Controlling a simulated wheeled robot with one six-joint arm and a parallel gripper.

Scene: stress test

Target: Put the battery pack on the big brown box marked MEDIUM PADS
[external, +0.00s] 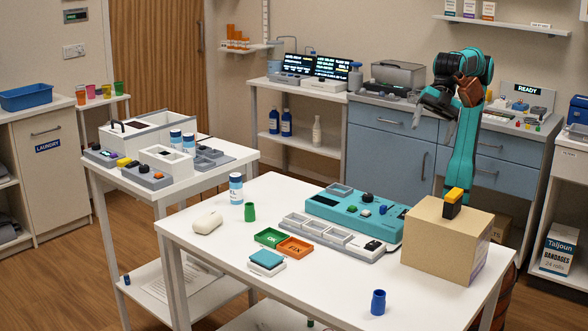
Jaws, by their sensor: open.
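The big brown box (435,245) stands at the right end of the front white table. Its MEDIUM PADS marking cannot be read from here. A black block with a yellow top (453,202), which looks like the battery pack, stands upright on the top of the box, near its middle. My gripper (418,118) is open and empty, well above and behind the box, in front of the blue cabinets. It is apart from the block and the box. The fingertips are small and dark in this view.
The front table (330,280) also holds a teal device (350,212), a grey tray, green and orange trays (295,247), a blue cup (378,302), a green cup and a white bottle (236,188). A second white table with devices stands at left. The table's front middle is clear.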

